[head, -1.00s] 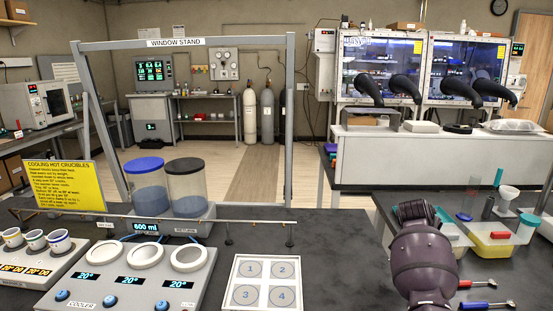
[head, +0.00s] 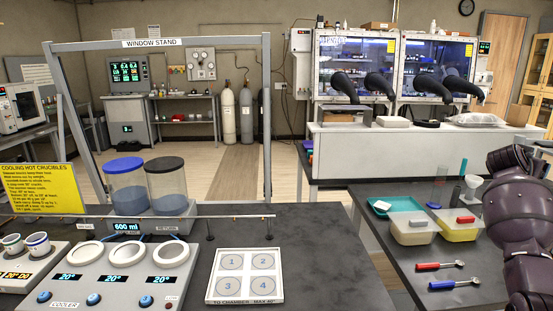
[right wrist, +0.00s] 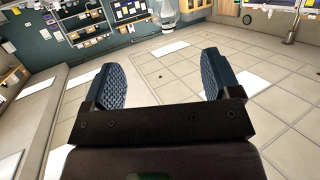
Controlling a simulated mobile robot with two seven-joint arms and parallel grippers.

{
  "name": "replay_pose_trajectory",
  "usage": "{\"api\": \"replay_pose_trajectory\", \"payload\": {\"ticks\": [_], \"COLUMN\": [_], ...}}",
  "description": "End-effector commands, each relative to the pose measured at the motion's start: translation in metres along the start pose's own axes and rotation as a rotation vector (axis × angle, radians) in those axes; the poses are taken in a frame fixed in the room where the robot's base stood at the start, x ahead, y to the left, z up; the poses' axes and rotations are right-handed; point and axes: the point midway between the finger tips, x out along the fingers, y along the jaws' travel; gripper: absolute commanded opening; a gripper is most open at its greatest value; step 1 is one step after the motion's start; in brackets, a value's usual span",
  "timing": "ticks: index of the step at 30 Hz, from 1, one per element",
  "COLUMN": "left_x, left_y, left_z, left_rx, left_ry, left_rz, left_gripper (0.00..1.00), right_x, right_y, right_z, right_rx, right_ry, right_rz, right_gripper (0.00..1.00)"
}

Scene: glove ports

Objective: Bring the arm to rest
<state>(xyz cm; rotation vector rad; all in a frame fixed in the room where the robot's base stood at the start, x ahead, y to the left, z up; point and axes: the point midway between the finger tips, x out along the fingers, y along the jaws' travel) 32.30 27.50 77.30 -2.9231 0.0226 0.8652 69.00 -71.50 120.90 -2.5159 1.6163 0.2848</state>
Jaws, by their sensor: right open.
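My right arm (head: 525,220), dark purple, rises at the right edge of the head view, beside the side bench with the tubs. Its gripper cannot be made out clearly there. In the right wrist view my right gripper (right wrist: 166,78) is open, with two blue ribbed fingers wide apart and nothing between them. My left gripper and arm are not in view.
The side bench (head: 400,270) holds tubs (head: 412,228), a red-handled tool (head: 440,266) and a blue-handled tool (head: 454,284). The dark front bench holds a cooler (head: 110,280), a numbered plate (head: 247,275) and the window stand (head: 267,120). Glove boxes (head: 355,65) stand behind.

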Motion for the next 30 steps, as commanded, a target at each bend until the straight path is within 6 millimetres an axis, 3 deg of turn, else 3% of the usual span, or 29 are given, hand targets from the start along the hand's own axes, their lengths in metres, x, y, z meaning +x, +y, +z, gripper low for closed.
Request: {"api": "replay_pose_trajectory", "payload": {"ticks": [1,6,18,26,30], "left_x": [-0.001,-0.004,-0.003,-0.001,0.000], "left_y": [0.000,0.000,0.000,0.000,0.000], "left_z": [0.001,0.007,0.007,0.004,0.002], "left_rx": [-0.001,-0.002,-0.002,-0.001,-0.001], "left_ry": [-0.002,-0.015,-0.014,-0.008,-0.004], "left_rz": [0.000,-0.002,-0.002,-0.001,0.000], "left_gripper": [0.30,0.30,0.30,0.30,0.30], "right_x": [0.008,0.021,0.018,0.017,0.015], "right_y": [0.022,0.083,0.175,0.154,0.140], "right_z": [-0.026,-0.095,-0.199,-0.158,-0.127], "right_rx": [0.003,0.010,0.021,-0.172,-0.304], "right_ry": [0.037,0.133,0.276,0.325,0.353], "right_rz": [0.032,0.117,0.245,0.173,0.114], "right_gripper": [0.83,0.83,0.83,0.83,0.83]}}
